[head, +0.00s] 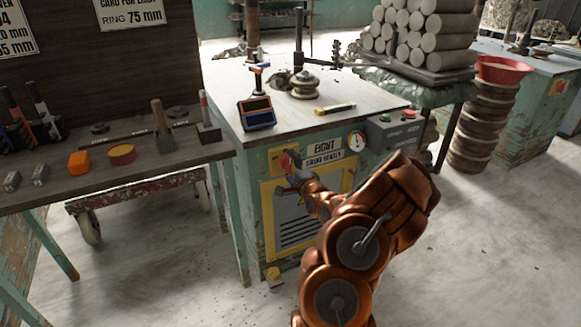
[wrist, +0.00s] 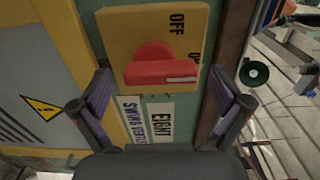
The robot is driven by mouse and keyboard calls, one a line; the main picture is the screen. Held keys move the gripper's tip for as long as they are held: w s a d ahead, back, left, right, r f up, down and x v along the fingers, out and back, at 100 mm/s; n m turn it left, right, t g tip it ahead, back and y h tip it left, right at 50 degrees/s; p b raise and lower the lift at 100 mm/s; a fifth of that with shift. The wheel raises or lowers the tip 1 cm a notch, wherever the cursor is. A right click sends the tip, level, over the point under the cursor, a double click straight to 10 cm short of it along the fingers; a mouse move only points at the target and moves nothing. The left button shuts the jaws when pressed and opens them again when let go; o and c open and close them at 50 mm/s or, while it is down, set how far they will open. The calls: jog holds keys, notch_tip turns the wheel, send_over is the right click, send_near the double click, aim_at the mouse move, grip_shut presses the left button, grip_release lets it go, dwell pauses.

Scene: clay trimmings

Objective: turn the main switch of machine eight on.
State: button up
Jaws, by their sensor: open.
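The main switch is a red knob (wrist: 160,68) on a yellow plate (wrist: 130,25) in the wrist view. A white line marks the knob's bar and points to the right of that picture. The sideways word OFF stands above the bar; a second word by the bar's end is only partly readable. My gripper (wrist: 160,80) is open, with one finger on each side of the knob; I cannot tell whether either touches it. In the head view my gripper (head: 298,177) is at the switch on the front of machine eight (head: 262,225), beside its EIGHT label (head: 324,146).
A grey box with red and green buttons (head: 395,128) is on the machine's right. A gauge (head: 357,141) sits beside the label. A workbench with tools (head: 60,190) stands at left. The floor at right (head: 480,250) is clear.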

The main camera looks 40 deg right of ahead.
jog(key=shift+s, duration=0.15)
jog(key=shift+s+a, duration=0.1)
jog(key=shift+s, duration=0.4)
jog(key=v, duration=1)
jog(key=shift+s+a, duration=0.25)
jog(key=shift+s, duration=0.05)
dwell(0.3)
